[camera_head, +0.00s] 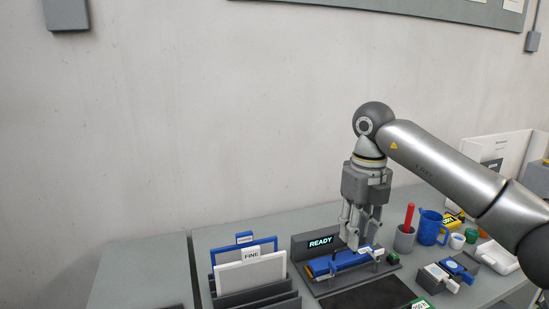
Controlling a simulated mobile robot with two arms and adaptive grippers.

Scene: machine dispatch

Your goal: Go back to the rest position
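My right gripper (353,243) comes in from the right and points straight down. Its fingertips are at or just above a blue part (338,262) lying in a grey machine fixture (325,284). I cannot tell whether the fingers touch the part or how far apart they are. The fixture has an upright panel with a lit display (321,242) reading READY. My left gripper is not in view.
A rack holds a white FINE panel (250,276) and a blue panel (265,246). To the right stand a grey cup (404,240) with a red-handled tool, a blue jug (430,227) and small containers. A dark mat (370,297) lies in front. The left table (140,275) is clear.

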